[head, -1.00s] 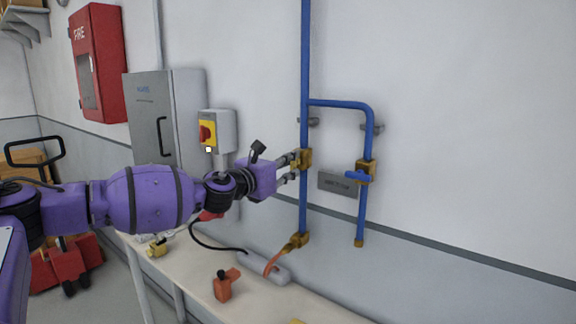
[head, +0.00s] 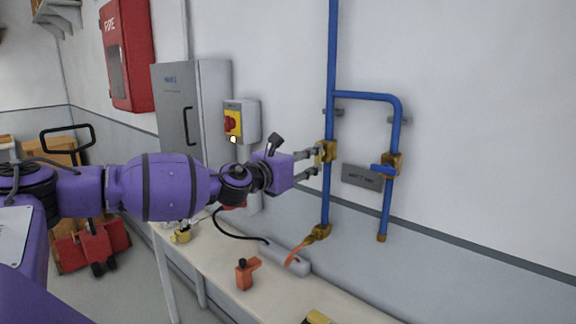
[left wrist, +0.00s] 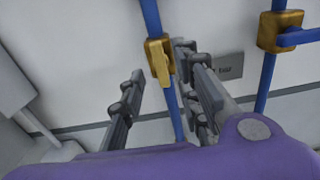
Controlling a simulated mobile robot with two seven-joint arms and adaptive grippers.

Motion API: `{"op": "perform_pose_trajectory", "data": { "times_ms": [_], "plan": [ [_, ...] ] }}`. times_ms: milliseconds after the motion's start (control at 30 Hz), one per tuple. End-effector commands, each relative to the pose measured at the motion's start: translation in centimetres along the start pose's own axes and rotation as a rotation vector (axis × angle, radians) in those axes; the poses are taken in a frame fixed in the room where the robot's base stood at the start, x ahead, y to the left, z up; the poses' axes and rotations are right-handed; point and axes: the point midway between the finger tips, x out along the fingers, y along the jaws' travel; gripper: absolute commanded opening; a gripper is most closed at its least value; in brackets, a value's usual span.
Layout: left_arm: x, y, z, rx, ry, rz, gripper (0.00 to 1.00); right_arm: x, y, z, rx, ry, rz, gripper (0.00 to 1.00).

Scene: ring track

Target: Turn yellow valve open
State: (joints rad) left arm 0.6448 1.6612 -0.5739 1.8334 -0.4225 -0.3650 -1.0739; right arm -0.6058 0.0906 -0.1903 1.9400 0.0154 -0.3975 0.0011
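The yellow valve (head: 327,151) sits on the upright blue pipe in the head view. In the left wrist view its brass body (left wrist: 152,44) shows, with a yellow lever (left wrist: 161,66) hanging down roughly along the pipe. My left gripper (head: 316,161) is open at the valve in the head view. In the left wrist view its fingers (left wrist: 160,64) stand apart on either side of the lever. I cannot tell whether a finger touches it. My right gripper is not in view.
A blue-handled valve (head: 384,168) is on the branch pipe to the right. A grey sign (head: 361,177) is between the pipes. A bench (head: 221,262) with tools stands below. A switch box (head: 247,121) is on the left.

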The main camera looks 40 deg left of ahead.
Motion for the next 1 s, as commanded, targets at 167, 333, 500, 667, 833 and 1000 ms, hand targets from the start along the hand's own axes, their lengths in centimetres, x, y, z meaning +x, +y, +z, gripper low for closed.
{"op": "perform_pose_trajectory", "data": {
  "times_ms": [167, 333, 500, 667, 833, 1000],
  "plan": [
    [-2.4, 0.2, -0.2, 0.005, 0.005, 0.004, 0.3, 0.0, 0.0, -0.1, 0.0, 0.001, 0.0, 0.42],
    [-4.2, 0.2, -0.2, 0.009, 0.006, 0.005, 0.3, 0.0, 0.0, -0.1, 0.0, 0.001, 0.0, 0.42],
    [-5.8, 0.4, -0.1, 0.01, 0.005, 0.011, 0.3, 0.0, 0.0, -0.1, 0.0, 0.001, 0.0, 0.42],
    [-7.0, -0.1, -0.1, 0.013, 0.007, 0.0, 0.3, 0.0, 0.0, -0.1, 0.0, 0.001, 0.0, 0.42],
    [-8.4, 0.0, -0.1, 0.012, 0.005, 0.005, 0.3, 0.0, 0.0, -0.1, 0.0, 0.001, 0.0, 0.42],
    [-9.2, -0.1, 0.0, 0.006, 0.002, 0.001, 0.3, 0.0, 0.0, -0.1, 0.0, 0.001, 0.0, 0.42]
  ]
}}
